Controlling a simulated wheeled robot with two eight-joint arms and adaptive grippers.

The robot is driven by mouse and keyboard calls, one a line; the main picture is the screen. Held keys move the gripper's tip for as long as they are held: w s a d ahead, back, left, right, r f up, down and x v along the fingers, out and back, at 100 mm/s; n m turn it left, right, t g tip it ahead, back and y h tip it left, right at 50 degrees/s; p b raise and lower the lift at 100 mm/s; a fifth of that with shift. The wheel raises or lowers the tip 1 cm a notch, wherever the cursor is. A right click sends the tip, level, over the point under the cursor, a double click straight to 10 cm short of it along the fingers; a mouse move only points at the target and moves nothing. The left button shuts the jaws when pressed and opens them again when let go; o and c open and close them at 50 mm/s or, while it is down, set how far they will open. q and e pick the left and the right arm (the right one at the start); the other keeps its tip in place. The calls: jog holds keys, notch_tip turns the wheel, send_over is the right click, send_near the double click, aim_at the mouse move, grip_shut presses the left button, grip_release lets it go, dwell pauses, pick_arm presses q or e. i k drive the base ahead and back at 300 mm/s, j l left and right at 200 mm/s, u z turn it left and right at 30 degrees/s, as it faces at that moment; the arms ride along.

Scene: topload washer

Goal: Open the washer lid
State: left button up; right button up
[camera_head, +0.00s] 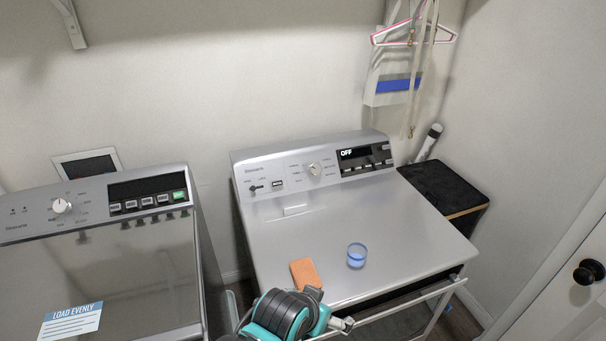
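The top-load washer (115,265) is at the left of the head view. Its wide glassy lid (125,282) lies shut, with a "LOAD EVENLY" label (70,321) at its front left. Its control panel (100,203) is behind the lid. The washer's front edge is cut off by the frame. A black and teal link of one of my arms (283,315) shows at the bottom middle, to the right of the washer and in front of the other machine.
A second silver machine (350,233) stands to the right, its panel reading "OFF". An orange sponge (305,273) and a blue cup (357,255) sit on its top. A frame-like bar (410,302) sticks out at its front. A narrow gap separates the machines.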

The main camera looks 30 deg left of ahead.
aim_at(138, 279)
jog(key=u, duration=3.3)
jog(key=j+u, duration=0.1)
jog(key=j, duration=0.5)
jog(key=i, duration=0.05)
